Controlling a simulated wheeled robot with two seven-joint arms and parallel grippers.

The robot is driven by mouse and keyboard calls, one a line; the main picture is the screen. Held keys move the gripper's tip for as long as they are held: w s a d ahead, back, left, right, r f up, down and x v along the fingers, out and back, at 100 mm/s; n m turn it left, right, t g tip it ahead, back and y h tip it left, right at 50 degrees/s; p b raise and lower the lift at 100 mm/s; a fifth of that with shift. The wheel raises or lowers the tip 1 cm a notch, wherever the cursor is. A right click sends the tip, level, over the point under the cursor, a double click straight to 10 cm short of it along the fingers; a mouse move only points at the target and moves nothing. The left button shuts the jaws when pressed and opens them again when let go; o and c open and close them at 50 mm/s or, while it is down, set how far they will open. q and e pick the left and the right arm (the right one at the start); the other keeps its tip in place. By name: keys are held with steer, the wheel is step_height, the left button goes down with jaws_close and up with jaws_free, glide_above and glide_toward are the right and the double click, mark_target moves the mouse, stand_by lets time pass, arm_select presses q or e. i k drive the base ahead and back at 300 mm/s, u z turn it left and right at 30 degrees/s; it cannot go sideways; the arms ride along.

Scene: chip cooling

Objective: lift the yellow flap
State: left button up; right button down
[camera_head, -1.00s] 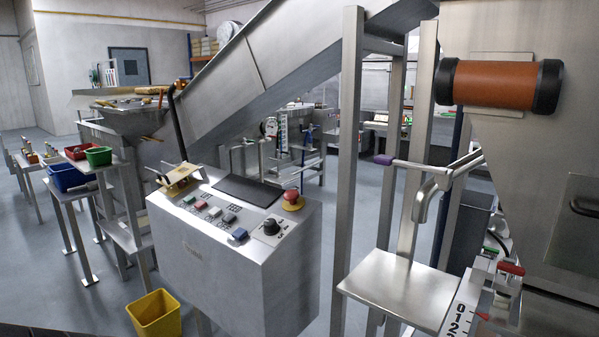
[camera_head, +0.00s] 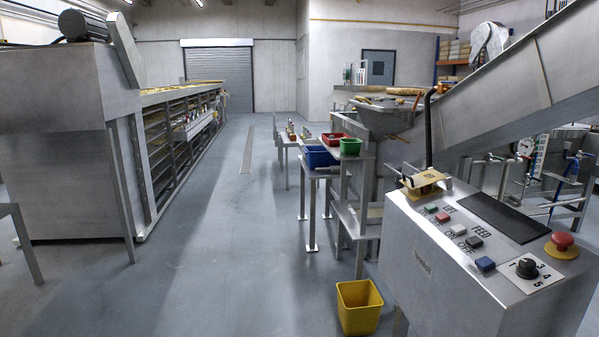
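A small yellow flap (camera_head: 424,179) with a dark mark on it sits at the upper left corner of the sloped control panel (camera_head: 440,240). It looks slightly tilted, and what lies under it is hidden. The panel belongs to a grey metal control box at the right of the view. Neither of my grippers is in view.
A red mushroom button (camera_head: 562,241), a black knob (camera_head: 526,267) and several small buttons share the panel. A black lever (camera_head: 428,125) rises behind the flap. A yellow bin (camera_head: 358,306) stands before the box. Grey floor (camera_head: 220,270) is clear to the left.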

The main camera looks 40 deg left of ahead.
mark_target(427, 178)
steer(key=u, duration=0.65)
steer(key=k, duration=0.65)
steer(key=u, duration=0.8)
steer(key=i, duration=0.95)
steer(key=u, duration=0.55)
steer(key=i, duration=1.05)
steer(key=z, duration=0.5)
